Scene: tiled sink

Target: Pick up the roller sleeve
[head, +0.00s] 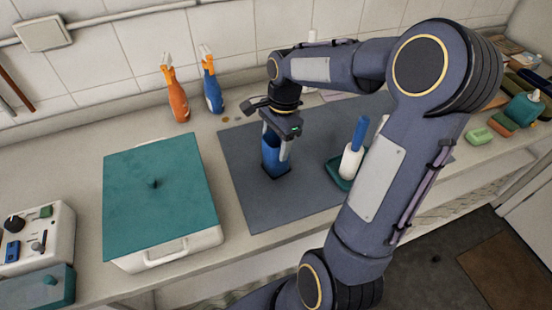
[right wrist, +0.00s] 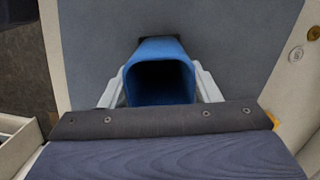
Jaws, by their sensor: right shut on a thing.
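The roller sleeve, a blue hollow tube with a squarish open end (head: 271,158), is upright over the grey mat. In the right wrist view its open mouth (right wrist: 158,49) faces the camera, and the inside is dark. My right gripper (head: 277,146) comes down on it from above. Its pale fingers sit on opposite sides of the sleeve and are shut on it; they also show in the right wrist view (right wrist: 160,88). I cannot tell whether the sleeve's lower end touches the mat. My left gripper is not in view.
The grey mat (head: 240,170) has bare room left of the sleeve. A teal-lidded white box (head: 165,240) stands left. Orange (head: 178,100) and blue (head: 212,90) spray bottles stand behind. A white cylinder with a blue handle (head: 352,160) stands in a green tray (head: 335,172), close to my right arm.

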